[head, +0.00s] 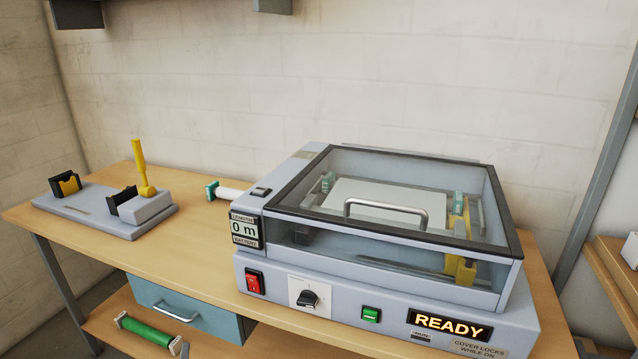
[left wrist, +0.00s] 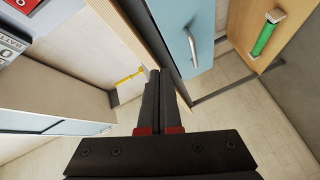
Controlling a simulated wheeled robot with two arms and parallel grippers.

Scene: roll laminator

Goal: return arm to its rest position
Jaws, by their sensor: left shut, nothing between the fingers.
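My left gripper (left wrist: 154,74) shows in the left wrist view, its two black fingers together and nothing between them. It is clear of the things around it, beside the front of the bench with the blue drawer (left wrist: 187,35). No gripper or arm shows in the head view. The laminator (head: 390,315) stands on the bench with its clear cover (head: 385,180) down. Its display (head: 450,325) reads READY. The red switch (head: 255,281) is on its front left and shows in the left wrist view (left wrist: 22,4).
The wooden bench (head: 195,225) also carries a grey stand (head: 110,215) with a yellow lever (head: 140,165). Under it are the blue drawer (head: 185,312) and a lower shelf with a green roller (head: 145,331). A shelf unit (head: 610,290) stands at the right.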

